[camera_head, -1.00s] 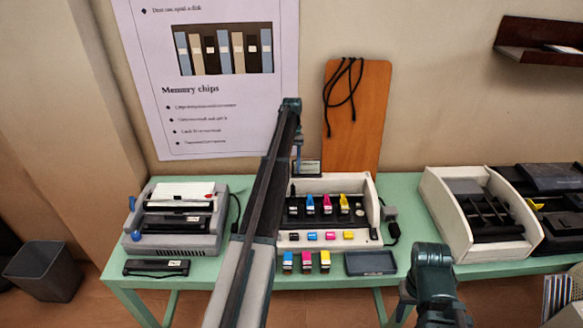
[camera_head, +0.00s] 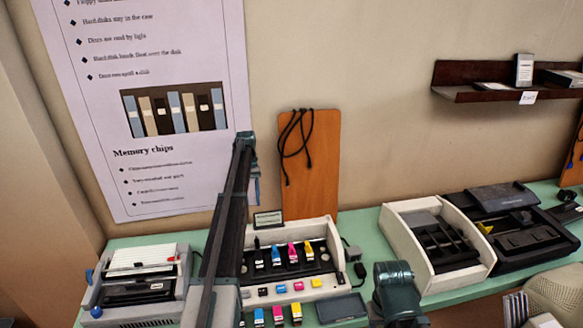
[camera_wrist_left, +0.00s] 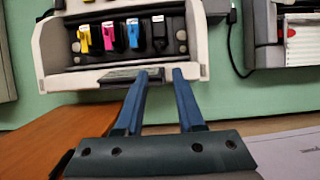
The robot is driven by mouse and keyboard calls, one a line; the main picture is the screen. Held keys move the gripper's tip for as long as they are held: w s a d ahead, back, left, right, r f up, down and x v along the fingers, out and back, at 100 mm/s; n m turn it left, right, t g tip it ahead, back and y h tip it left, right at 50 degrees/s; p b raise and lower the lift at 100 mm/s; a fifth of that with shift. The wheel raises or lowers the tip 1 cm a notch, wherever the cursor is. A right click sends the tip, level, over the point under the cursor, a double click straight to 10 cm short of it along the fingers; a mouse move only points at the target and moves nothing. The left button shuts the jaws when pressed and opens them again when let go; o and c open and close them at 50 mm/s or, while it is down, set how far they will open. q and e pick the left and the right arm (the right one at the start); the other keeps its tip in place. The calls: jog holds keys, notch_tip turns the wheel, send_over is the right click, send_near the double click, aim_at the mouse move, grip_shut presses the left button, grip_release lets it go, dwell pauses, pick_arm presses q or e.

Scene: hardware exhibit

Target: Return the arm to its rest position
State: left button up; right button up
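My left arm rises from the bottom of the head view. Its blue left gripper (camera_head: 256,190) hangs at the far end, in front of the wall and beside the orange board. In the left wrist view the two blue fingers of the left gripper (camera_wrist_left: 161,73) are apart, with nothing held between them. Past the tips is the white printer (camera_wrist_left: 62,75) with coloured cartridges, which also shows in the head view (camera_head: 334,262). My right arm shows only as a dark joint at the bottom of the head view; its gripper is out of view.
The green table (camera_head: 362,232) carries a grey printer (camera_head: 140,285) at left, a white open case (camera_head: 398,232) and a black device (camera_head: 525,238) at right. An orange board (camera_head: 318,165) leans on the wall. A brown shelf (camera_head: 455,97) hangs at upper right.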

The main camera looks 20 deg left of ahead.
pick_arm(q)
jog(key=shift+d, duration=0.1)
jog(key=s+d+f+m+y+b, duration=0.1)
jog(key=s+d+m, duration=0.1)
jog(key=s+d, duration=0.45)
jog(key=s+d+f+m+t+y+b, duration=0.1)
jog(key=s+d+f, duration=0.15)
jog(key=d, duration=0.75)
jog(key=s+d+f+m+b, duration=0.1)
jog(key=s+d+m, duration=0.1)
jog(key=s+d, duration=0.5)
jog(key=s+d+f+m+t+y+b, duration=0.1)
jog(key=s+d+m, duration=0.4)
jog(key=s+d, duration=1.1)
notch_tip(320, 180, down, 2)
jog(key=shift+s+t+y+b, duration=0.4)
jog(key=shift+s+t+b, duration=0.35)
jog(key=shift+s+t, duration=0.35)
